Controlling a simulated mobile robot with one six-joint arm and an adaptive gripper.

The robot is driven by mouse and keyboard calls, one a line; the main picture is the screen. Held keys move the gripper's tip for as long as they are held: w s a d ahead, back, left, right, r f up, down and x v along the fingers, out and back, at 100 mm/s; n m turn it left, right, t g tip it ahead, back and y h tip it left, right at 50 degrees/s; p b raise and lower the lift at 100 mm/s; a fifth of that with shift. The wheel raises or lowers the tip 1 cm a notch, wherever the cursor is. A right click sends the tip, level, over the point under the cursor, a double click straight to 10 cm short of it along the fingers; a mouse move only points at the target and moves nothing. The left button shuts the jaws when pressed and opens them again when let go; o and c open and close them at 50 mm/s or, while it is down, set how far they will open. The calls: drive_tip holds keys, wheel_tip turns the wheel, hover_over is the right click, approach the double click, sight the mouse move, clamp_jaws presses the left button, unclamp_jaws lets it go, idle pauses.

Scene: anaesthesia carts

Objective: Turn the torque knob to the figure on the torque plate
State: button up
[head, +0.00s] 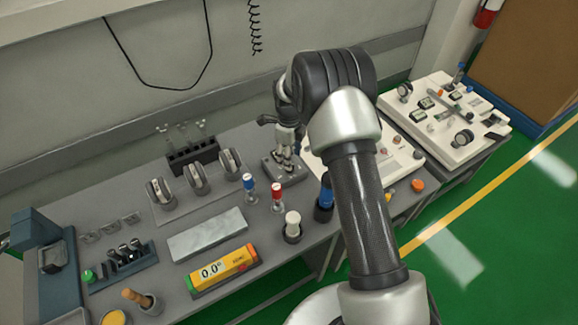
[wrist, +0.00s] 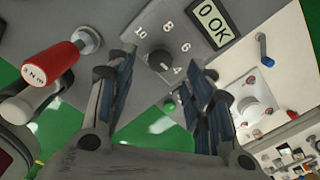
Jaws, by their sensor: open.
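In the wrist view a dark round knob (wrist: 158,61) sits on a grey panel with white figures 10, 8, 6 and 4 around its edge. A short pale mark shows on it towards the 4; its exact setting is hard to read. My gripper (wrist: 158,80) is open, its two fingers apart on either side of the knob in the picture, with nothing between them. I cannot tell whether they touch it. In the head view my gripper (head: 287,148) is over a small grey box (head: 287,172) on the bench. I cannot make out a torque plate with a figure for certain.
In the head view, red (head: 277,190) and blue (head: 249,184) handles stand left of my arm, and a yellow-orange gauge (head: 222,270) lies in front. White panels (head: 450,130) are at right.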

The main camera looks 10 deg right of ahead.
wheel_tip(320, 180, down, 5)
drive_tip(key=shift+r+b, duration=0.1)
drive_tip(key=shift+b, duration=0.35)
drive_tip(key=c, duration=1.1)
